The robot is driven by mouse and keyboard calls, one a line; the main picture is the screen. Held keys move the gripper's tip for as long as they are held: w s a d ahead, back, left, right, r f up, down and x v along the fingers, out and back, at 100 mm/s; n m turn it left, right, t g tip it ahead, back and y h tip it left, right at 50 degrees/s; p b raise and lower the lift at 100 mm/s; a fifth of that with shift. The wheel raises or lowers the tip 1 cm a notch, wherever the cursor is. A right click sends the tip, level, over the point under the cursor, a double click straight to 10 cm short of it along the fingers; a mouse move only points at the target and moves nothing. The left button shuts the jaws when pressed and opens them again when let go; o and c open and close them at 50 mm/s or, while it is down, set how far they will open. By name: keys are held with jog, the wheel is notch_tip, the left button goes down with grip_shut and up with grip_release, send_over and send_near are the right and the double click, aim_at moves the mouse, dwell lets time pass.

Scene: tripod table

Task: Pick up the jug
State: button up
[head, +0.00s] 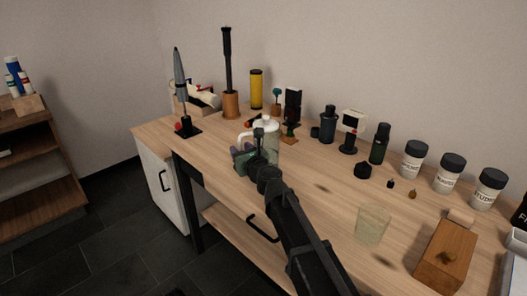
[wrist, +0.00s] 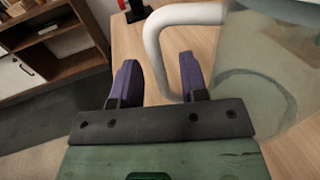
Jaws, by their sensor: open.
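The jug (head: 271,147) is clear, with a white lid and a white handle, and stands on the wooden table. In the wrist view its see-through body (wrist: 275,65) fills the right side and its white handle (wrist: 152,40) curves down from the top. My gripper (head: 240,147) is at the jug's handle side, partly hidden behind my arm in the head view. In the wrist view my gripper (wrist: 158,78) has its two purple fingers apart. The handle shows between them, closer to the right finger; contact cannot be told.
A drinking glass (head: 372,225) and a wooden box (head: 446,254) stand at the front right. Behind the jug are a small plant (head: 277,97), a black grinder (head: 328,124) and a yellow cylinder (head: 256,89). Lidded jars (head: 413,160) line the back right. The table's middle is mostly clear.

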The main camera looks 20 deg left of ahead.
jog(key=shift+w+a, duration=0.35)
jog(key=shift+a, duration=0.1)
jog(key=shift+d, duration=0.1)
grip_shut()
jog(key=shift+r, duration=0.1)
notch_tip(320, 180, up, 20)
jog(key=p, duration=2)
